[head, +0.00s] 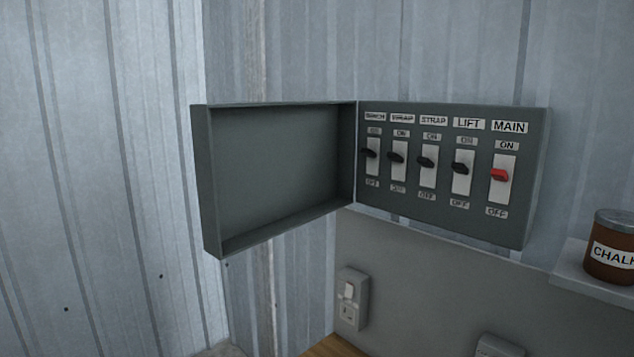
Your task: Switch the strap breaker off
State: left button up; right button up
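A grey breaker box (532,180) hangs on the corrugated wall with its door (280,170) swung open to the left. The strap breaker (427,164) is the middle one in the row, under a label reading STRAP, with a black lever on a pale plate. ON is marked above it and OFF below. Its lever sits near the middle of the plate; I cannot tell which way it is set. The label left of it is blurred and may read SCRAP. Neither of my grippers is in view.
Black-levered breakers marked BENCH (370,153) and LIFT (461,170) and a red-levered MAIN (499,175) share the row. A chalk tin (610,250) stands on a shelf (580,278) at right. A wall switch (350,298) is below.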

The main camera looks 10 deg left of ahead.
aim_at(425, 161)
jog(key=i+j+z, duration=0.1)
jog(key=z, duration=0.25)
jog(key=j+z, duration=0.2)
jog(key=z, duration=0.15)
jog(key=j+z, duration=0.15)
jog(key=z, duration=0.15)
jog(key=j+z, duration=0.3)
jog(key=j, duration=0.95)
jog(key=j+z, duration=0.3)
jog(key=j, duration=1.55)
jog(key=k+l, duration=0.15)
jog(key=l, duration=0.25)
jog(key=k+l, duration=0.2)
jog(key=l, duration=0.2)
